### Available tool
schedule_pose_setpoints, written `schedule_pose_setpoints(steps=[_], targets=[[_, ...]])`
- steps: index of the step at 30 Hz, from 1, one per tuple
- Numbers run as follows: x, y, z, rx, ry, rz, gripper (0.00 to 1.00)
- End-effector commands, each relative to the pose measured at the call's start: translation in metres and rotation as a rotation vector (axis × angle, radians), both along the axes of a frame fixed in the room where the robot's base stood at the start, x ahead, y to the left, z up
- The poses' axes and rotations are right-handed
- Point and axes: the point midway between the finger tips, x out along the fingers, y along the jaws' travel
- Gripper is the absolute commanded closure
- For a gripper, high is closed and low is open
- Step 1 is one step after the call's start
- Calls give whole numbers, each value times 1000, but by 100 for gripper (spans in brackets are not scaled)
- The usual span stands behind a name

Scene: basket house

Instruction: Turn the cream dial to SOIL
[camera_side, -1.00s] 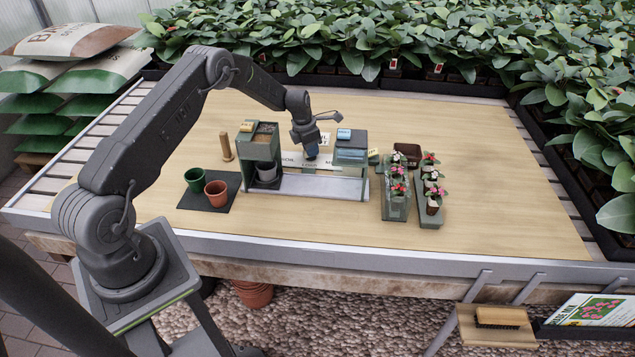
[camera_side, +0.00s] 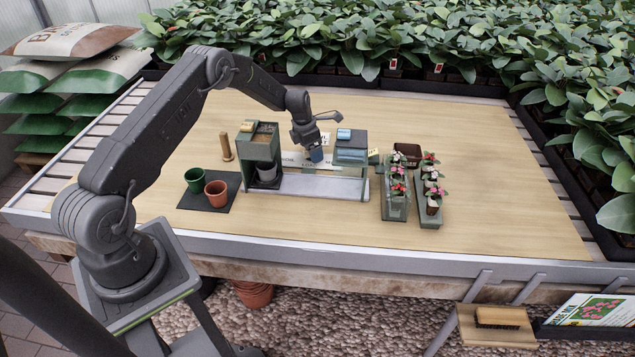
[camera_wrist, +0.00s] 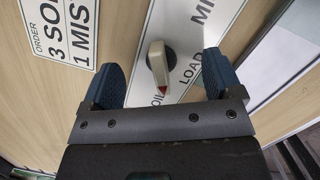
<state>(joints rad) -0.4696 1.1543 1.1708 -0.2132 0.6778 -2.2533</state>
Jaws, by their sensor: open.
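The cream dial (camera_wrist: 156,62), with a red tip, sits on a white label plate between my gripper's two blue fingers in the wrist view. The red tip points down the picture, close to the visible letters "OIL" (camera_wrist: 156,99); the rest of that word is hidden by my gripper. "LOAD" (camera_wrist: 190,69) is printed to the right and "MIS" (camera_wrist: 205,9) further up. My gripper (camera_wrist: 158,78) is open, with a finger on each side of the dial and gaps visible. In the side view, my gripper (camera_side: 316,156) hides the dial.
A green station frame (camera_side: 246,160) with a grey pot (camera_side: 267,173) stands left of my gripper. A blue-topped unit (camera_side: 351,150) stands close on the right. An order card (camera_wrist: 60,30) lies near the dial.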

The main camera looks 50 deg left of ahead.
Motion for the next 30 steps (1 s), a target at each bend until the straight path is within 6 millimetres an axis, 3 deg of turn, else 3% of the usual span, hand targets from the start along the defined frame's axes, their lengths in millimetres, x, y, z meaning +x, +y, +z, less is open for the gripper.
schedule_pose_setpoints(steps=[8,30], targets=[[0,0,3,1,-1,0,15],[0,0,59,0,-1,0,15]])
